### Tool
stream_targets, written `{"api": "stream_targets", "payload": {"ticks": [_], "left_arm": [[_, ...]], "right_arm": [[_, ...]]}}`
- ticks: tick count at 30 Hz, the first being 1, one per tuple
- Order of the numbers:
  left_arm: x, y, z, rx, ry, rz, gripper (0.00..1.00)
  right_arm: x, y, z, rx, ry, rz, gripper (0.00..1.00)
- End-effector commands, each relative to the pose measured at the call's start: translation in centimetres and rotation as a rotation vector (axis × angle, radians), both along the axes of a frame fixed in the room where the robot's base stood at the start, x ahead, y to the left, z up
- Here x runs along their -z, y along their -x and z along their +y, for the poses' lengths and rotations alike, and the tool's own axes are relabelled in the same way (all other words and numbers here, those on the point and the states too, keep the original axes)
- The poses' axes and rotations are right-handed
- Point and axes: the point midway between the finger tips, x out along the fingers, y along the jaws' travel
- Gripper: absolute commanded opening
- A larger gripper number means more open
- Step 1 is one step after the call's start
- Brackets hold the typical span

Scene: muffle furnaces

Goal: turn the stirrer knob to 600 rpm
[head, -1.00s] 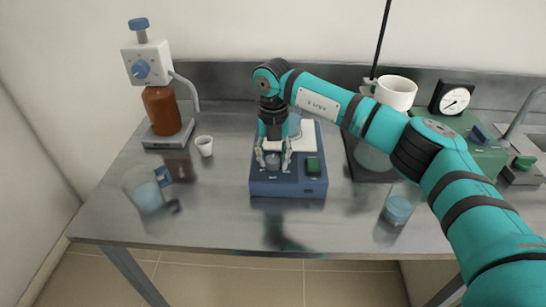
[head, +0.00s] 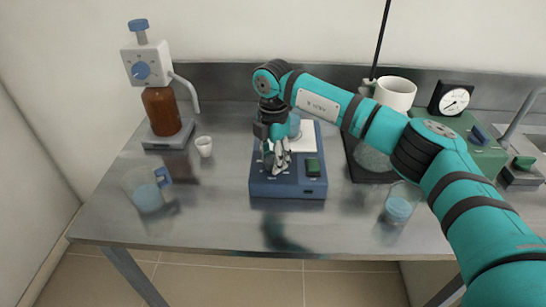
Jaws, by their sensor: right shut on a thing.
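The blue stirrer (head: 288,188) stands on the steel table with a white top plate (head: 306,136). A green switch (head: 312,167) is on the right of its sloped front panel. My right gripper (head: 276,168) points down over the left of that panel, shut on the stirrer knob, which its fingers mostly hide. The fingers look twisted about the vertical. The rpm setting cannot be read. A vessel with bluish contents (head: 293,125) shows partly behind the gripper on the stirrer. My left gripper is not in view.
A brown bottle with a dispenser (head: 162,110) stands at the back left, near a small white cup (head: 204,146). Beakers with blue liquid stand at left (head: 149,197) and right (head: 398,208). A stand, white mug (head: 395,93) and dial gauge (head: 451,99) are behind my right arm.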

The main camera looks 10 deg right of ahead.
Motion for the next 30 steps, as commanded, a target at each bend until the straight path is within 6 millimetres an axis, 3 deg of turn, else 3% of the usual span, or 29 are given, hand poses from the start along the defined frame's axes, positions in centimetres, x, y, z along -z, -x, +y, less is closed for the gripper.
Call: {"api": "stream_targets", "payload": {"ticks": [10, 27, 28, 30], "left_arm": [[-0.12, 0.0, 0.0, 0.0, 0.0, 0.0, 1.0], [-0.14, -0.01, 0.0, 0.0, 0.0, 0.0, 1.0], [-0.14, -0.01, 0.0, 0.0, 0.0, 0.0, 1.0], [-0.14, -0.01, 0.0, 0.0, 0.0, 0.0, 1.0]], "right_arm": [[-0.18, -0.1, -0.04, 0.158, -0.001, -0.005, 0.06], [-0.19, -0.12, -0.03, 0.19, -0.001, -0.005, 0.06], [-0.19, -0.12, -0.03, 0.19, -0.001, -0.005, 0.39], [-0.18, -0.1, -0.02, 0.19, -0.001, -0.005, 0.48]]}}
